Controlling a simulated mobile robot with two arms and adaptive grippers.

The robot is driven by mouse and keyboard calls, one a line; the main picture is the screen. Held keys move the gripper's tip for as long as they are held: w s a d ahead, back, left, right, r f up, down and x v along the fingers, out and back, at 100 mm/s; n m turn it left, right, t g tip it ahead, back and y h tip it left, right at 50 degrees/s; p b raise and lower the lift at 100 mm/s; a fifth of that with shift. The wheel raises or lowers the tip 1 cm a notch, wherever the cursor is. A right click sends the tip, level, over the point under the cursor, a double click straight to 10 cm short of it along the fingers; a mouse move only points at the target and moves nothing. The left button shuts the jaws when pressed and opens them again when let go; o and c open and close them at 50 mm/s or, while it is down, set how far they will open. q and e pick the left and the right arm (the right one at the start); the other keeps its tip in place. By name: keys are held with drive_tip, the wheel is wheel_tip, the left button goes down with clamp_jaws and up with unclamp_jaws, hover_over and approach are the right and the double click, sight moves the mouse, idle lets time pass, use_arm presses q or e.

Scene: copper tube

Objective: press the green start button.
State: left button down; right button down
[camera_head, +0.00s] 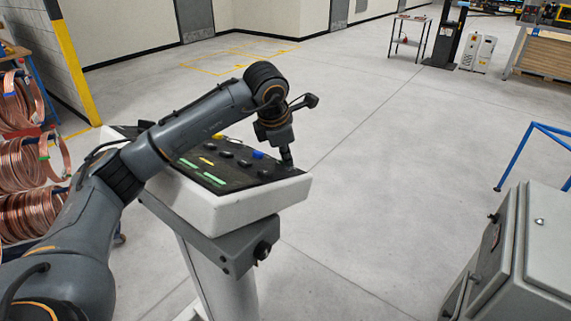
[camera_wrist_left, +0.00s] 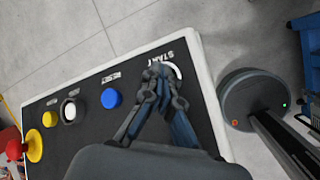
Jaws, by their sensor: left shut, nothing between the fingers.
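The control panel (camera_head: 245,203) has a white rim and a dark sloped face, and stands on a pedestal. My left gripper (camera_head: 288,160) reaches down to the panel's far right end. In the left wrist view the gripper (camera_wrist_left: 158,82) is shut and empty, with its fingertips over the spot beside the START label (camera_wrist_left: 160,57). A piece of a white ring (camera_wrist_left: 176,70) shows beside the fingertips. The green start button itself is hidden behind the fingers, and whether they touch it cannot be told. My right gripper is not in view.
A blue button (camera_wrist_left: 111,98), a white button (camera_wrist_left: 70,110), a yellow button (camera_wrist_left: 49,119) and a red knob on a yellow base (camera_wrist_left: 34,147) share the panel. Copper coils (camera_head: 22,170) are at the left. A grey cabinet (camera_head: 520,250) stands at the right, with open floor between.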

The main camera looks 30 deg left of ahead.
use_arm(q)
drive_tip(key=shift+w+r+p, duration=0.4)
drive_tip(key=shift+r+p, duration=0.25)
drive_tip(key=shift+r, duration=0.15)
drive_tip(key=r+p, duration=0.1)
drive_tip(key=w+r+p, duration=0.1)
drive_tip(key=r, duration=0.1)
drive_tip(key=w+r+p, duration=0.1)
drive_tip(key=shift+d+r, duration=0.1)
drive_tip(key=shift+r, duration=0.2)
idle(0.7)
